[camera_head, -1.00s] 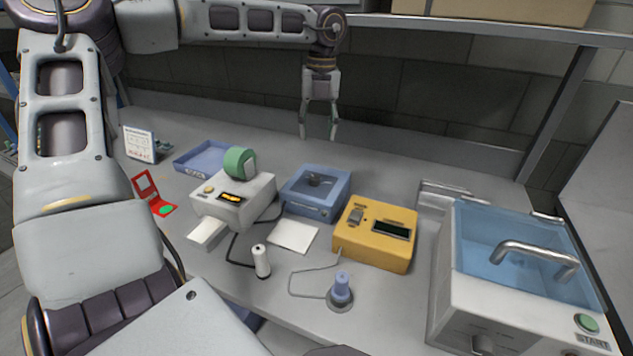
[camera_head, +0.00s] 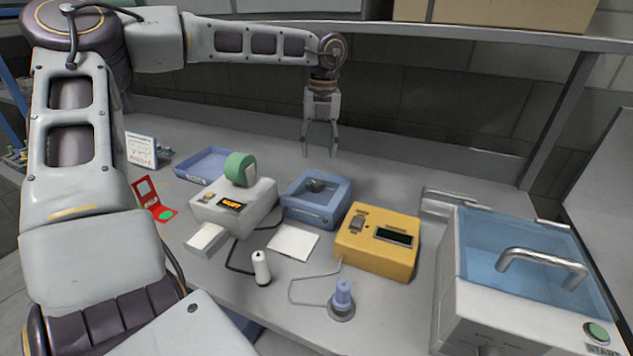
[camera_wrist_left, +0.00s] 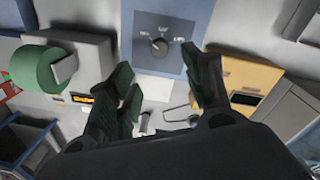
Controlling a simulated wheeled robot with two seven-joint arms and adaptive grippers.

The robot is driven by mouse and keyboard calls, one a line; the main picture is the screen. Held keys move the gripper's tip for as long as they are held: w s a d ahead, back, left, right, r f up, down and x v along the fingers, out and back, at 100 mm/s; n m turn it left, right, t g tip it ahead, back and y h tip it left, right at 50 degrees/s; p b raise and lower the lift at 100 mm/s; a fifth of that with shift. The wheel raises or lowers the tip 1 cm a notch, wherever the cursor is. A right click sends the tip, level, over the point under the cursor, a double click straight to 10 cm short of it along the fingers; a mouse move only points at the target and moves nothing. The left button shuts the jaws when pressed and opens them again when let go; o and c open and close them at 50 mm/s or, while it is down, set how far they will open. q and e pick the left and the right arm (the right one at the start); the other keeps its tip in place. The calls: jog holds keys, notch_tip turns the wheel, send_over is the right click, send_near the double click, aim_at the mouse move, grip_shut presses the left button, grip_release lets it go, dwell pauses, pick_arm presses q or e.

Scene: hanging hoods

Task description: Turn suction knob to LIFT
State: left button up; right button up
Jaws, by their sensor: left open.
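The suction knob (camera_wrist_left: 159,47) is a dark round dial on a blue panel (camera_wrist_left: 150,20), with small labels around it that are too blurred to read surely. I cannot tell which label it points at. In the head view the knob (camera_head: 316,186) sits on top of a low blue box (camera_head: 312,212). My left gripper (camera_head: 320,150) is open and empty, pointing down above and behind the box, apart from the knob. In the left wrist view its dark fingers (camera_wrist_left: 170,82) are spread below the knob in the picture. My right gripper is not in view.
A white device with a green roll (camera_head: 236,205) stands left of the blue box and a yellow device (camera_head: 377,240) right of it. A white bottle (camera_head: 261,268) and blue-handled tool (camera_head: 343,295) stand in front. A lidded tank (camera_head: 530,280) is at right; a shelf (camera_head: 450,28) hangs above.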

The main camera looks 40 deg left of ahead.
aim_at(316, 183)
pick_arm(q)
jog(key=f, duration=0.5)
jog(key=f+b, duration=0.1)
jog(key=f, duration=0.3)
jog(key=shift+s+a+f, duration=0.15)
jog(key=shift+a+f, duration=0.05)
jog(key=shift+f, duration=0.85)
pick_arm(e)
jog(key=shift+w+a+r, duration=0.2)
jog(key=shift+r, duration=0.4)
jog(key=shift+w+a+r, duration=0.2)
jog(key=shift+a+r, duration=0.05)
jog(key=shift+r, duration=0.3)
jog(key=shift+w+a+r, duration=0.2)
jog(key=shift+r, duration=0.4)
pick_arm(q)
jog(key=c, duration=1.1)
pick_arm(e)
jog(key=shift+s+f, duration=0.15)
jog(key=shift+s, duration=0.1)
